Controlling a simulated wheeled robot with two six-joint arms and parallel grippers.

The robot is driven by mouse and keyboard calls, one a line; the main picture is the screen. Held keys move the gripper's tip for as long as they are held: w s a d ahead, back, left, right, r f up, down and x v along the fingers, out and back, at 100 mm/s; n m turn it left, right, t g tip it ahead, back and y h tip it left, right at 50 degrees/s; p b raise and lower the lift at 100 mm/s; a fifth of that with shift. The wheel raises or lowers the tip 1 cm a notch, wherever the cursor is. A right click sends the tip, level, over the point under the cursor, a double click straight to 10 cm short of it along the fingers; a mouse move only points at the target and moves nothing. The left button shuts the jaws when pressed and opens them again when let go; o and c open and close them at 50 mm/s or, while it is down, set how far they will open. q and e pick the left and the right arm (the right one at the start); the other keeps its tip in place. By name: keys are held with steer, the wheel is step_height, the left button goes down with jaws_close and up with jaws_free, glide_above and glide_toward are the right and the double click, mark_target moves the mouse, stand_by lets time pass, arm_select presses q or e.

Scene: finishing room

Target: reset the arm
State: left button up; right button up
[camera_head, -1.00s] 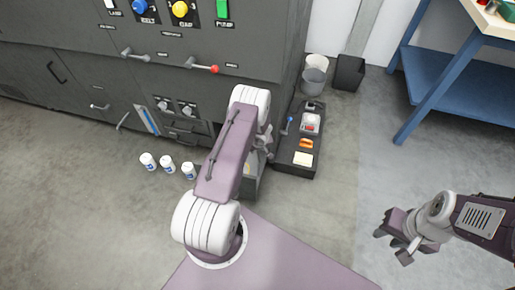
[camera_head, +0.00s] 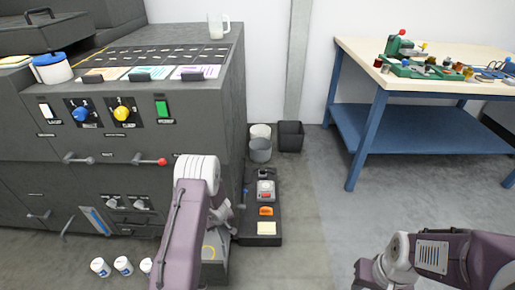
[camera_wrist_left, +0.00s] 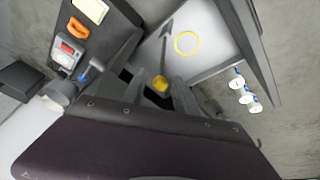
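In the head view my left arm reaches down beside the right end of the grey machine (camera_head: 205,125). My left gripper (camera_head: 222,213) is above an open grey drawer (camera_head: 214,270), which holds a yellow ring (camera_head: 208,252). In the left wrist view the left gripper's fingers (camera_wrist_left: 158,92) stand apart. A yellow knob (camera_wrist_left: 160,84) shows between them; whether they touch it is unclear. My right arm is at the lower right. Its gripper (camera_head: 368,274) is partly cut off by the bottom edge, and its fingers do not show clearly.
A dark tray (camera_head: 262,240) with small items lies on the floor right of the drawer. Several white bottles (camera_head: 123,265) stand on the floor at left. Bins (camera_head: 291,136) stand by the wall. A blue workbench (camera_head: 400,135) is at right. Floor between is clear.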

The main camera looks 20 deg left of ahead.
arm_select(q)
steer(key=s+d+r+m+h, duration=0.2)
steer(key=d+r+m, duration=0.1)
steer(key=d+r, duration=0.35)
steer(key=s+d+r+m+h, duration=0.1)
steer(key=s+d+r+m, duration=0.1)
steer(key=d+r, duration=0.5)
steer(key=s+d+r+m+g+p, duration=0.1)
steer(key=s+r+m, duration=0.1)
steer(key=s+r, duration=0.45)
steer(key=s+d+r+m+g+p, duration=0.1)
steer(key=s+r+m, duration=0.25)
steer(key=s, duration=0.55)
step_height(320, 180, up, 29)
steer(key=p, duration=2.8)
steer(key=shift+w+a+f+n, duration=0.15)
steer(key=shift+w+a+n, duration=0.05)
steer(key=shift+n, duration=0.15)
